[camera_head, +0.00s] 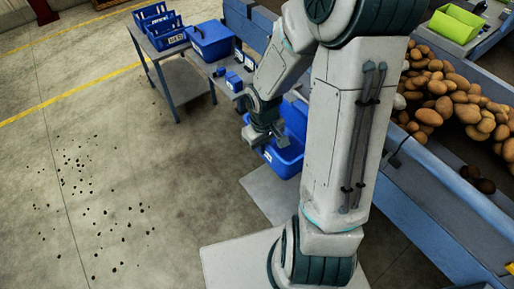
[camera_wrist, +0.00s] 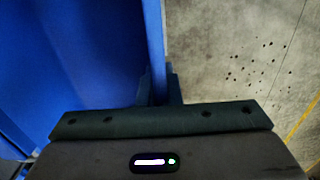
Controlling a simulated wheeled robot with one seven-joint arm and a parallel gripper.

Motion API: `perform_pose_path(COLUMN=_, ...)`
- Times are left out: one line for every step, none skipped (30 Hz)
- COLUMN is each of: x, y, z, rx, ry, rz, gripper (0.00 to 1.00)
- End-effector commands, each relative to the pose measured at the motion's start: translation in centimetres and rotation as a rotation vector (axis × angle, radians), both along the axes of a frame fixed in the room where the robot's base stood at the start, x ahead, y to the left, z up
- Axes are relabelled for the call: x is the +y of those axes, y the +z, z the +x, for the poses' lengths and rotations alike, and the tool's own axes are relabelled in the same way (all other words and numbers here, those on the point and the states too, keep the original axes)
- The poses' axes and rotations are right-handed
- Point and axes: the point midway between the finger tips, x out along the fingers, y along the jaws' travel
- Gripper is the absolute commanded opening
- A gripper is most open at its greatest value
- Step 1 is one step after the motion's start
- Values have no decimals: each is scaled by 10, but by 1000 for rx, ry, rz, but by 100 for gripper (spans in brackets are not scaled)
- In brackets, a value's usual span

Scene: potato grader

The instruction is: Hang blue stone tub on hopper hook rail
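A blue tub (camera_head: 287,158) with a white label is beside the hopper (camera_head: 425,185), partly behind my arm. My gripper (camera_head: 264,138) is at the tub's near left wall. In the wrist view my gripper's fingers (camera_wrist: 159,88) stand close on both sides of the thin blue tub wall (camera_wrist: 154,40) and appear shut on it. The tub's inside fills the left of that view. The hook rail is not clearly visible, and my arm hides part of the hopper side. I cannot tell whether the tub touches the rail.
Small blue items (camera_head: 233,82) lie nearer. Dark bits lie on open floor (camera_head: 90,190) at left.

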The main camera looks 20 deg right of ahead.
Motion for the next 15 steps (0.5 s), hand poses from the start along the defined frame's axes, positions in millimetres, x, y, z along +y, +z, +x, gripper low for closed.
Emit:
perform_pose_path(x=-4, y=1, z=2, rx=-1, ry=-2, rz=0, gripper=0)
perform_pose_path(x=-7, y=2, z=3, rx=-1, ry=-2, rz=0, gripper=0)
perform_pose_path(x=-10, y=1, z=4, rx=-1, ry=-2, rz=0, gripper=0)
perform_pose_path(x=-12, y=2, z=4, rx=0, ry=-2, rz=0, gripper=0)
perform_pose_path(x=-14, y=1, z=5, rx=0, ry=-2, rz=0, gripper=0)
perform_pose_path(x=-17, y=1, z=6, rx=0, ry=-2, rz=0, gripper=0)
perform_pose_path(x=-19, y=1, z=7, rx=0, ry=-2, rz=0, gripper=0)
perform_pose_path(x=-22, y=1, z=8, rx=0, ry=-2, rz=0, gripper=0)
perform_pose_path(x=-25, y=1, z=9, rx=0, ry=-2, rz=0, gripper=0)
perform_pose_path(x=-27, y=1, z=9, rx=0, ry=-3, rz=0, gripper=0)
perform_pose_path(x=-29, y=2, z=10, rx=-1, ry=-3, rz=0, gripper=0)
perform_pose_path(x=-32, y=2, z=12, rx=0, ry=-3, rz=0, gripper=0)
perform_pose_path(x=-35, y=2, z=12, rx=0, ry=-2, rz=0, gripper=0)
perform_pose_path(x=-37, y=1, z=13, rx=0, ry=-1, rz=0, gripper=0)
perform_pose_path(x=-40, y=1, z=14, rx=0, ry=-1, rz=0, gripper=0)
